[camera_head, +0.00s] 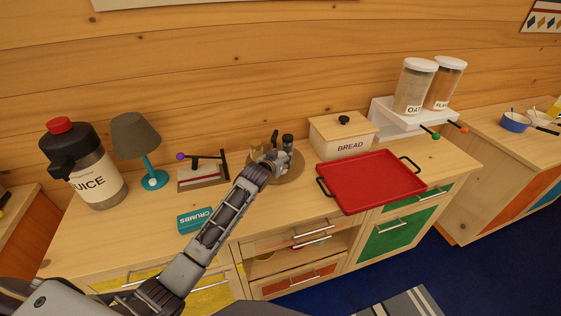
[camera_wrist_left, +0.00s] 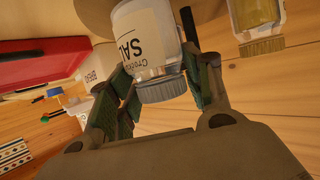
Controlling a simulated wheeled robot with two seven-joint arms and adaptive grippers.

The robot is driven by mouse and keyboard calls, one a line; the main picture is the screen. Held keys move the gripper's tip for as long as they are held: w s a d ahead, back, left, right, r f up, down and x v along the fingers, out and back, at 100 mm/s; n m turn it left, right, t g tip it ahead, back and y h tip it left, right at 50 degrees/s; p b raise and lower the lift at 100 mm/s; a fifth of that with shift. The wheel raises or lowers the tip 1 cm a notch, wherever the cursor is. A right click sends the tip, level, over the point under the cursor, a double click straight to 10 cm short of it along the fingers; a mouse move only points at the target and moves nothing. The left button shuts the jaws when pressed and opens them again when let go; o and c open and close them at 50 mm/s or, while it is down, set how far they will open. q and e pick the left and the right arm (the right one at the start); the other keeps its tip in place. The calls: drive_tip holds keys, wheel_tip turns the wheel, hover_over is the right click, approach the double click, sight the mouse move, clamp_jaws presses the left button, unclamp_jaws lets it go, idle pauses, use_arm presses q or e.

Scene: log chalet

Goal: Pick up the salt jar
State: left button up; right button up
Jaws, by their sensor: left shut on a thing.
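The salt jar (camera_wrist_left: 140,45) has a pale label with the letters "SAL" and a ribbed grey lid. It fills the gap between the fingers of my left gripper (camera_wrist_left: 160,82) in the left wrist view, and the gripper is shut on it. In the head view my left gripper (camera_head: 277,163) is over the round wooden tray (camera_head: 291,178) on the counter. There the gripper covers most of the salt jar. I cannot tell whether the jar touches the tray. My right gripper is not in view.
A dark-topped jar (camera_head: 288,142) and a yellowish jar (camera_head: 257,152) stand close by the gripper. The bread box (camera_head: 349,145) and red tray (camera_head: 370,182) are to the right. A teal crumbs box (camera_head: 196,220), lamp (camera_head: 135,135) and juice jug (camera_head: 96,183) are to the left.

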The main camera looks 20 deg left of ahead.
use_arm(q)
drive_tip(key=s, duration=0.5)
drive_tip(key=s+a+b, duration=0.1)
drive_tip(key=s, duration=1)
drive_tip(key=shift+a+r, duration=0.15)
drive_tip(key=shift+r, duration=0.05)
drive_tip(key=shift+s, duration=1)
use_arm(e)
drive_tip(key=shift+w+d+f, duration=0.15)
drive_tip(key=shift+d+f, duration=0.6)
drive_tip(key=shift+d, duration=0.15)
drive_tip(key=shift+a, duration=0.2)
